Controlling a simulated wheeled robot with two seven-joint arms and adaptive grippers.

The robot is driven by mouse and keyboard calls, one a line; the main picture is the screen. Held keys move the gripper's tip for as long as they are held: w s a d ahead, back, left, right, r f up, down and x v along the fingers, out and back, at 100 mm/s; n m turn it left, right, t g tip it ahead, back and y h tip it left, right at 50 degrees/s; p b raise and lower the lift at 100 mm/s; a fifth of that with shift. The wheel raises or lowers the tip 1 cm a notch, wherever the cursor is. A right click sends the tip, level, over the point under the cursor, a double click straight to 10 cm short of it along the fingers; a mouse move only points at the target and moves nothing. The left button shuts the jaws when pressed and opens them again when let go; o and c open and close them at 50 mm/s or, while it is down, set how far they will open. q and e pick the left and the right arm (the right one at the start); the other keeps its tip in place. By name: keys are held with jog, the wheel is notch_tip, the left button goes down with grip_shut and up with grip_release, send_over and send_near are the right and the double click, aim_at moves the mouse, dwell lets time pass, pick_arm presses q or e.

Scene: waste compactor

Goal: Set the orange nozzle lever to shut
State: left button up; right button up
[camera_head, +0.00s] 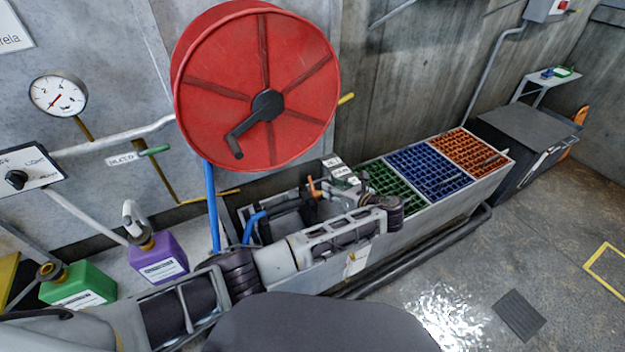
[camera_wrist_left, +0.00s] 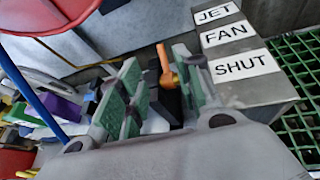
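The orange nozzle lever (camera_wrist_left: 163,58) stands up from a brass-coloured pivot in the left wrist view. It also shows small in the head view (camera_head: 312,187). A block beside it carries the labels JET (camera_wrist_left: 217,14), FAN (camera_wrist_left: 229,33) and SHUT (camera_wrist_left: 244,66). I cannot tell which label the lever is set to. My left gripper (camera_wrist_left: 160,82) is open, with green pads on its fingers. The lever shows in the gap between the fingers, closer to the right finger; contact is unclear. The fingers partly hide the lever's base. My right gripper is not in view.
A red hose reel (camera_head: 300,100) hangs above on the wall, with a blue hose (camera_head: 212,205) below it. Green, blue and orange grated bins (camera_head: 432,165) lie to the right. Purple (camera_head: 160,258) and green (camera_head: 80,285) containers stand at left. Open floor is at right.

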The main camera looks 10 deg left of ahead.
aim_at(310, 178)
pick_arm(q)
jog(key=b+x, duration=0.2)
jog(key=x, duration=0.7)
jog(key=shift+w+a+f, duration=0.2)
jog(key=shift+a, duration=0.05)
jog(key=shift+b+x, duration=0.35)
jog(key=shift+x, duration=1.1)
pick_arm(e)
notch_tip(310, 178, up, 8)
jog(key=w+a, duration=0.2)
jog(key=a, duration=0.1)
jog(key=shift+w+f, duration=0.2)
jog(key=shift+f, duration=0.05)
pick_arm(q)
grip_shut()
